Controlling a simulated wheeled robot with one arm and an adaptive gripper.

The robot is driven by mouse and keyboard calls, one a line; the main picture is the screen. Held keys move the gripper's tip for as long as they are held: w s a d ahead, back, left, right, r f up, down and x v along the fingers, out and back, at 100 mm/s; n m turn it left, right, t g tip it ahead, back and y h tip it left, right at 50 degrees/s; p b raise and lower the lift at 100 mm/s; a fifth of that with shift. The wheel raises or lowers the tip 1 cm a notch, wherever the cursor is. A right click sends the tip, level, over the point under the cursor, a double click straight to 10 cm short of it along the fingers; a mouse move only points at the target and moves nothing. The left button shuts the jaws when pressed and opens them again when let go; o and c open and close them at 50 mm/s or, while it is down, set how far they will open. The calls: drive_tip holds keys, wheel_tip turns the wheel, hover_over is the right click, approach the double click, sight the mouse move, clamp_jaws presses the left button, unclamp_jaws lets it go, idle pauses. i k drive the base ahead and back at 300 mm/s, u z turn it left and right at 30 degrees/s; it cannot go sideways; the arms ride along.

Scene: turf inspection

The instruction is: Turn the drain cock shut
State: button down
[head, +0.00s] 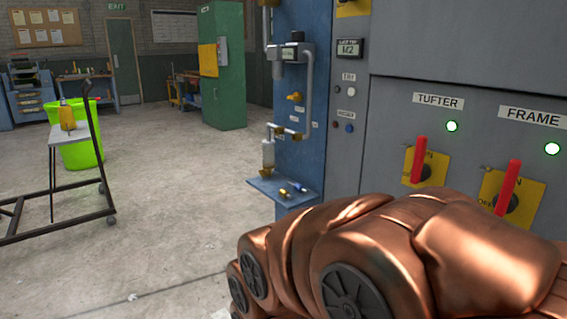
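A blue panel (300,160) in the middle of the head view carries grey pipework (308,95). My copper-coloured arm fills the lower right. My gripper is not in view.
Red-handled switches (417,160) marked TUFTER and FRAME are on the grey cabinet at right. A trolley (60,190) and green bin (85,150) stand left. The middle floor is clear.

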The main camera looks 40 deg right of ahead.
sight(263, 172)
drive_tip(key=u, duration=0.1)
drive_tip(key=i, duration=1.05)
drive_tip(key=u, duration=0.5)
